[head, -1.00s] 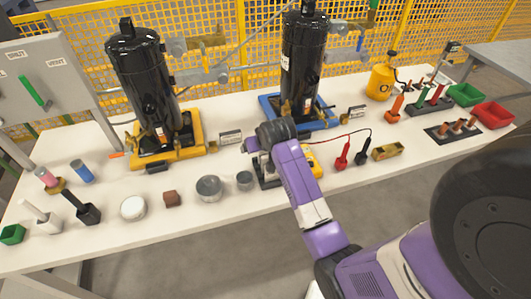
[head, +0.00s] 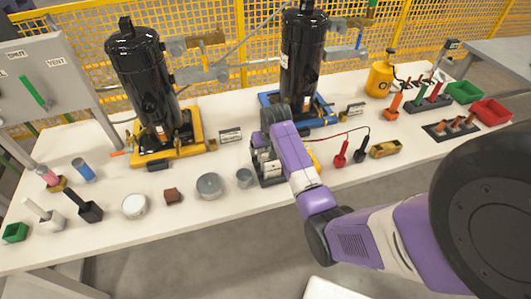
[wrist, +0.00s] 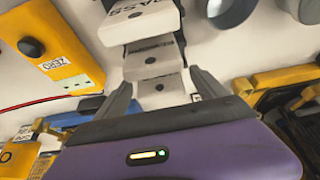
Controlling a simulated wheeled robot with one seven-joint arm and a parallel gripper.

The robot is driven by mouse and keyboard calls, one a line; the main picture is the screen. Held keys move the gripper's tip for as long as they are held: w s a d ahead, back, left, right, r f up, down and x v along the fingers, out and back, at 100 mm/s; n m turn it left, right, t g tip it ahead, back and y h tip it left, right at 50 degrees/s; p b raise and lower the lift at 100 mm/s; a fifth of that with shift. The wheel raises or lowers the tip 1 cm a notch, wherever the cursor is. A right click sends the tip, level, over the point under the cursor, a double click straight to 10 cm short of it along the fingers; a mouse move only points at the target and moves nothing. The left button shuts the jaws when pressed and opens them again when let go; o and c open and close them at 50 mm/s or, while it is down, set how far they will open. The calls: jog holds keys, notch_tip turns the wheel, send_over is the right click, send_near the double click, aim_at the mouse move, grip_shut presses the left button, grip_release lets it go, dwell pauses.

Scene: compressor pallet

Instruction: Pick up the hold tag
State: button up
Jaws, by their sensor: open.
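White tags stand in a row in a dark holder (head: 268,180), partly hidden by my arm in the head view. In the wrist view the top tag (wrist: 145,22) reads PASS. Below it are more white tags with dark holes, one (wrist: 152,60) just beyond my fingertips and one (wrist: 160,88) between them. No HOLD lettering is readable, so I cannot tell which is the hold tag. My gripper (wrist: 162,88) is open, its fingers on either side of the nearer tag with gaps showing. I cannot tell whether they touch it.
A yellow meter marked ZERO (wrist: 55,45) lies close to the left finger in the wrist view. A red probe (head: 341,158) and a black probe (head: 361,156) are to the right. A grey cup (head: 244,178) stands left of the holder. A black compressor (head: 302,60) stands behind.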

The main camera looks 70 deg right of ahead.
jog(key=shift+w+d+f, duration=0.1)
jog(key=shift+f, duration=0.25)
jog(key=shift+c, duration=0.2)
jog(key=c, duration=1.4)
